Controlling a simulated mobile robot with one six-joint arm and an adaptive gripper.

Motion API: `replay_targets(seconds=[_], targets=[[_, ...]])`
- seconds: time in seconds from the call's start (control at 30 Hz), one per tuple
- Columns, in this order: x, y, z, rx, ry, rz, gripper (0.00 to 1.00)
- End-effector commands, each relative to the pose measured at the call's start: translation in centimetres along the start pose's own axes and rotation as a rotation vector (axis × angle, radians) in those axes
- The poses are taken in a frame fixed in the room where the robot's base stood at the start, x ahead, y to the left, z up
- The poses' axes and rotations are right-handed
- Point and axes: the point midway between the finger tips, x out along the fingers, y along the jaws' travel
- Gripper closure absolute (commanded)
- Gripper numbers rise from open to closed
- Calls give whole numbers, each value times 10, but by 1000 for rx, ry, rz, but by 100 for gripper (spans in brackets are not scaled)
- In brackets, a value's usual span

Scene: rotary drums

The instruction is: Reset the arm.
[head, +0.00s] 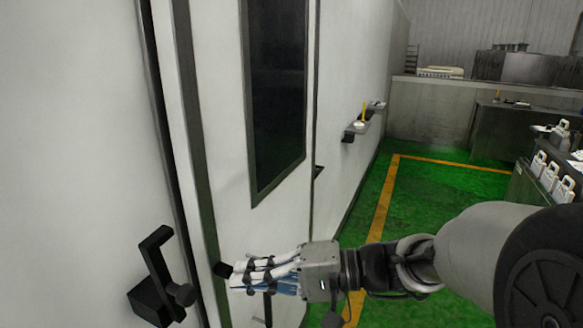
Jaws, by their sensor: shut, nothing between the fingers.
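My gripper (240,279) is low in the middle of the head view, at the end of my arm, which comes in from the right. Its fingers point left, toward a white panel door (225,120) with a tall dark window (275,95). The fingers are shut with nothing between them. A small black knob or tip shows by the fingertips; I cannot tell whether they touch it or the door.
A black handle (155,255) sticks out from the white wall at lower left. A small shelf (365,125) juts from the wall further back. The green floor (445,178) with a yellow line is open beyond my arm. Counters with white containers (550,175) stand at right.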

Motion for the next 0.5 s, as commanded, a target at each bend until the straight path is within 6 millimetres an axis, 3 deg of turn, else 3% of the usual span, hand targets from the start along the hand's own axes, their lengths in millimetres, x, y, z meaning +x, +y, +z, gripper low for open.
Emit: replay_targets(seconds=[0.1, 0.2, 0.33, 0.5], targets=[[-13, 19, 60, -22, -69, 251, 100], [-39, 48, 101, -46, -80, 500, 100], [-89, 84, 135, -109, -21, 815, 100], [-160, 110, 149, -222, 142, 1145, 100]])
